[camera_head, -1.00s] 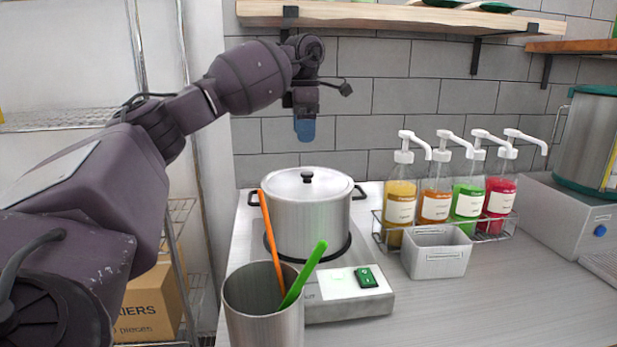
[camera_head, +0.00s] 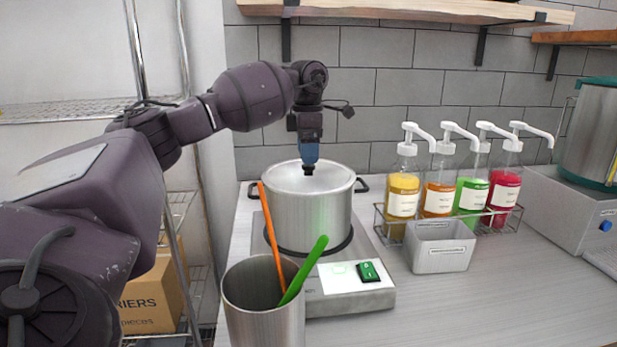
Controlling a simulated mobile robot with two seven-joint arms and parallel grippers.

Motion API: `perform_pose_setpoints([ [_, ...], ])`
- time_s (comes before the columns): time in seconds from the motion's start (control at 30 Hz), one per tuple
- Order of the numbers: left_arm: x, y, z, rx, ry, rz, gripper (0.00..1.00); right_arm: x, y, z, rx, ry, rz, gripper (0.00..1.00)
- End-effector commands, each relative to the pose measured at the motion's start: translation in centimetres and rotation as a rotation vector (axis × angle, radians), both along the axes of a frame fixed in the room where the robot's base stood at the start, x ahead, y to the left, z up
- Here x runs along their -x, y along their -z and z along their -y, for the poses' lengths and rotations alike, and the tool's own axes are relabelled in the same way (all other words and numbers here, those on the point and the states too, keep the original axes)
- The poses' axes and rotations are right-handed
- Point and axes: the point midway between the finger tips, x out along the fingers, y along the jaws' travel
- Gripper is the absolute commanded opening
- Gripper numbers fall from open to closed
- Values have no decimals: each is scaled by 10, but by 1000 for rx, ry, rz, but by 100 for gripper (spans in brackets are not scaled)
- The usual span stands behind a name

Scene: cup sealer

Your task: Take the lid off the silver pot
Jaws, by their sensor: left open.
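The silver pot (camera_head: 305,220) stands on a flat burner, with its lid (camera_head: 288,178) on top. My left gripper (camera_head: 309,171) points straight down over the middle of the lid, right at the lid's knob. It is open, and its blue fingers and dark tips hide most or all of the knob. I cannot tell whether the fingertips touch the knob. My right gripper is not in view.
A metal cup (camera_head: 262,305) holding an orange and a green stick stands in front of the pot. The burner (camera_head: 345,290) has a green switch. To the right are a grey bin (camera_head: 440,247) and a rack of pump bottles (camera_head: 403,195). A shelf (camera_head: 400,10) hangs above.

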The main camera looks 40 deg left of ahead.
Motion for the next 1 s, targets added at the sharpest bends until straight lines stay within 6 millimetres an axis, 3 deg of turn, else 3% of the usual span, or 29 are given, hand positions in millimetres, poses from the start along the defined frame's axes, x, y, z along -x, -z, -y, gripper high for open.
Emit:
perform_pose_setpoints([
  [0.2, -2, 29, 0, 0, 0, -2, 66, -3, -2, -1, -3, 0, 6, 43],
  [0.47, -3, 32, 0, 0, 0, 0, 66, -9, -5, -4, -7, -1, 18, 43],
  [0.87, -3, 32, 0, 0, 0, 0, 7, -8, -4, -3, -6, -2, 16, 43],
  [1.0, -3, 32, 0, 1, 0, 1, 7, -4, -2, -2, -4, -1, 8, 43],
])
